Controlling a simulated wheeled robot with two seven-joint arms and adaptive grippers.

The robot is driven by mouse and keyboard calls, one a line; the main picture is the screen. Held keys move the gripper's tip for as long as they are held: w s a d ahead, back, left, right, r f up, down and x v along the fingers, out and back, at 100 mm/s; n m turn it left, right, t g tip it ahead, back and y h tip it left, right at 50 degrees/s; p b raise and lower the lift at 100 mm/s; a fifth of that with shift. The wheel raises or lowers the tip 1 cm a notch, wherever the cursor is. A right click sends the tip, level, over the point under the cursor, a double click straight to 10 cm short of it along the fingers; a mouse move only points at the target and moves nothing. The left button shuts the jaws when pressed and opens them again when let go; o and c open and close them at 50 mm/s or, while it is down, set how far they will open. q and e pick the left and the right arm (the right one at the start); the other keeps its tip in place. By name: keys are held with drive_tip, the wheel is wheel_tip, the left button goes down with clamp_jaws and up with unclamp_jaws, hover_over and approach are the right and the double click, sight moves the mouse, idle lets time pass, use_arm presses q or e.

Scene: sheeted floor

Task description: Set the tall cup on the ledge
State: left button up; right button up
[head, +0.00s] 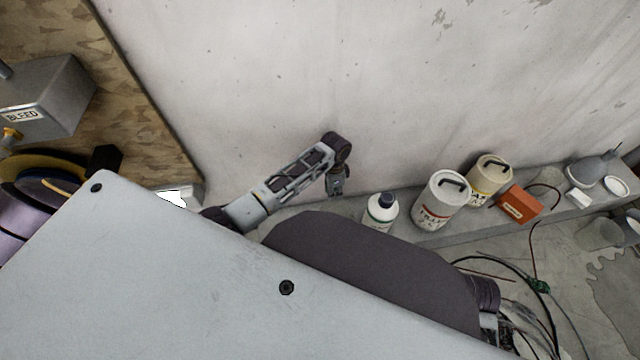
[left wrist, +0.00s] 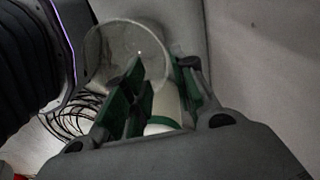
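My left gripper (head: 338,188) points down close to the wall, left of a white bottle. In the left wrist view my left gripper's green-padded fingers (left wrist: 160,92) stand apart. A pale, see-through cup (left wrist: 108,40) with a round rim shows at these fingers, and the left finger overlaps it. I cannot tell whether the fingers press on it. I cannot make the cup out in the head view. The grey ledge (head: 402,241) runs along the wall foot below the gripper; my body hides part of it. My right gripper is not in view.
On the ledge stand the white bottle (head: 381,213), a white canister (head: 437,203), a cream canister (head: 488,178) and an orange box (head: 518,204). Cables (head: 540,285) lie on the floor at right. A grey metal box (head: 45,98) is at far left.

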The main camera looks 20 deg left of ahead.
use_arm(q)
drive_tip(key=s+d+n+t+h, duration=0.1)
drive_tip(key=s+d+n+t, duration=0.2)
drive_tip(key=s, duration=0.7)
drive_tip(key=s+a+r+n, duration=0.3)
drive_tip(key=s+r+n, duration=0.2)
drive_tip(key=s+r, duration=0.3)
drive_tip(key=s, duration=0.3)
drive_tip(key=shift+t, duration=0.4)
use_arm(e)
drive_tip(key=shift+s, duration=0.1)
use_arm(q)
drive_tip(key=shift+w, duration=0.1)
drive_tip(key=shift+f+p, duration=0.25)
drive_tip(key=shift+p, duration=0.3)
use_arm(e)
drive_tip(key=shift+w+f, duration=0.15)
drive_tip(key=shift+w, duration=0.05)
